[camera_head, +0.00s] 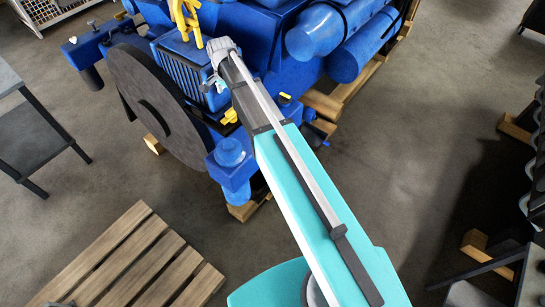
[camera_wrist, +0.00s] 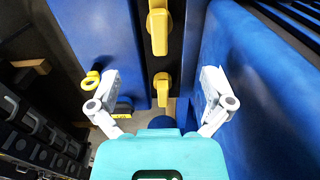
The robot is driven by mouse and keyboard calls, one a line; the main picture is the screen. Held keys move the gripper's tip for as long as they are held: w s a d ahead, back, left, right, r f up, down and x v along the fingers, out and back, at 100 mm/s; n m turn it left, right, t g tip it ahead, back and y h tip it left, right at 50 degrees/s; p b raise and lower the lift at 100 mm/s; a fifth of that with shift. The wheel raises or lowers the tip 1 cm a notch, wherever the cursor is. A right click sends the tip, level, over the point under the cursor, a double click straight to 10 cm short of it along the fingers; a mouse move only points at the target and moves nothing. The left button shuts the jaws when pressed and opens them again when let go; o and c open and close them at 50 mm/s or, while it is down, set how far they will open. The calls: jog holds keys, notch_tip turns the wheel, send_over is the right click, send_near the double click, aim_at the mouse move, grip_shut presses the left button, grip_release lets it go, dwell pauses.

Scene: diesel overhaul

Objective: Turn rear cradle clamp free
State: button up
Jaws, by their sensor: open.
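In the wrist view a yellow lever (camera_wrist: 161,86) hangs on a dark strip between two blue bodies, and a second yellow lever (camera_wrist: 158,32) sits above it in the picture. I cannot tell for sure which is the rear cradle clamp. My gripper (camera_wrist: 160,92) is open and empty. Its fingers are spread to either side of the lower lever, with no visible contact. In the head view my gripper (camera_head: 217,82) is beside the blue engine (camera_head: 250,35), partly hidden by my arm. Yellow parts also show there, one (camera_head: 229,117) below the gripper and another (camera_head: 285,98) right of my arm.
A large dark disc (camera_head: 150,105) stands at the engine's left end. A yellow bracket (camera_head: 187,20) rises above it. A wooden pallet (camera_head: 130,262) lies at lower left. Blue walls flank my fingers closely, and a yellow ring (camera_wrist: 90,80) is near the left finger.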

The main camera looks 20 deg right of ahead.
aim_at(231, 109)
jog(key=shift+r+p, duration=3.1)
jog(key=shift+r, duration=0.35)
jog(key=s+d+f+n+b, duration=0.5)
jog(key=s+f+b, duration=0.5)
jog(key=s, duration=0.1)
jog(key=s+d+f+n+b, duration=0.5)
jog(key=s+f+b, duration=0.6)
jog(key=shift+f+n, duration=0.3)
jog(key=shift+n, duration=0.1)
jog(key=shift+s, duration=0.1)
